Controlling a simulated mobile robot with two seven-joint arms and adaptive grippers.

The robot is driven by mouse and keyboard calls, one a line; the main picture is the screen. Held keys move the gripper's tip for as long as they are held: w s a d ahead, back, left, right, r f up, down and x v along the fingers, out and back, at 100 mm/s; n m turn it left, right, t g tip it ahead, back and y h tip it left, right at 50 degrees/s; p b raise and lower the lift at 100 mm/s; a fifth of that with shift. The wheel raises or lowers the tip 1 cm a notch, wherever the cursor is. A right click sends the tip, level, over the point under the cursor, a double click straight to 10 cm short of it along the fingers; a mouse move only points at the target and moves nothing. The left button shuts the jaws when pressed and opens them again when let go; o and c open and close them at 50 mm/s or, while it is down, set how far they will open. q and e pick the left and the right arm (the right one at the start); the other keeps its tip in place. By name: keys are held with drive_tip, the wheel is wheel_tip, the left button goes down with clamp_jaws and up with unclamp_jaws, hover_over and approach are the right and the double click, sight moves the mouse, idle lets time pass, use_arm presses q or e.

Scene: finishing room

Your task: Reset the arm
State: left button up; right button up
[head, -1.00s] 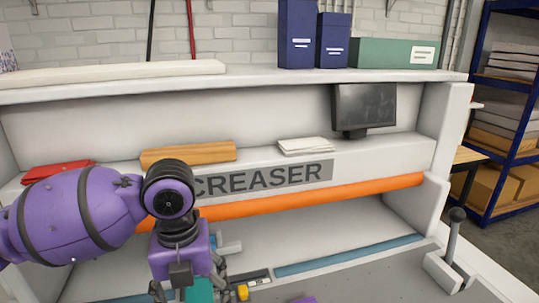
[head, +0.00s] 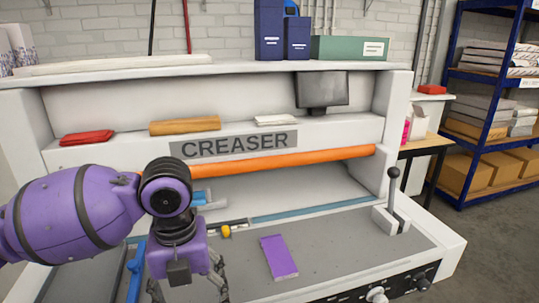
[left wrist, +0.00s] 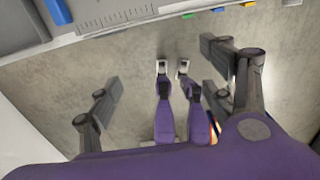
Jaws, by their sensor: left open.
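My left gripper (head: 187,292) hangs at the lower left of the head view, over the front part of the creaser machine (head: 345,265). It points down, and its fingertips are cut off by the bottom edge. In the left wrist view its dark fingers (left wrist: 160,82) are spread apart with nothing held between them. Grey floor shows below, and the edge of the machine (left wrist: 180,20) runs along the top. My right gripper is in neither view.
A purple booklet (head: 279,257) lies on the grey bed, right of my left gripper. A lever (head: 393,185) stands at the bed's right end. Control knobs (head: 377,294) line the front. A monitor (head: 322,90) is at the back. Open floor (head: 495,245) lies right.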

use_arm(q)
drive_tip(key=s+d+f+n+t+h+p, duration=0.1)
drive_tip(key=d+f+n+t+h, duration=0.1)
drive_tip(key=d+f+n, duration=0.4)
drive_tip(key=s+d+f+n+t+h, duration=0.1)
drive_tip(key=d+f+n+h, duration=0.15)
drive_tip(key=f+n, duration=0.4)
drive_tip(key=s+d+f+n+t+h+p, duration=0.1)
drive_tip(key=d+f+n+t+h, duration=0.2)
drive_tip(key=f, duration=0.6)
drive_tip(key=s+a+f+n+t+y, duration=0.1)
drive_tip(key=s+a+f+n+y, duration=0.2)
drive_tip(key=s+a+f+n, duration=0.3)
drive_tip(key=s+a+f+n+t+y, duration=0.1)
drive_tip(key=s+a+f+n+y, duration=0.3)
drive_tip(key=s+a+f+n, duration=0.3)
drive_tip(key=s+a+n, duration=0.3)
drive_tip(key=s+n, duration=0.1)
drive_tip(key=s, duration=0.3)
drive_tip(key=shift+a+t, duration=0.3)
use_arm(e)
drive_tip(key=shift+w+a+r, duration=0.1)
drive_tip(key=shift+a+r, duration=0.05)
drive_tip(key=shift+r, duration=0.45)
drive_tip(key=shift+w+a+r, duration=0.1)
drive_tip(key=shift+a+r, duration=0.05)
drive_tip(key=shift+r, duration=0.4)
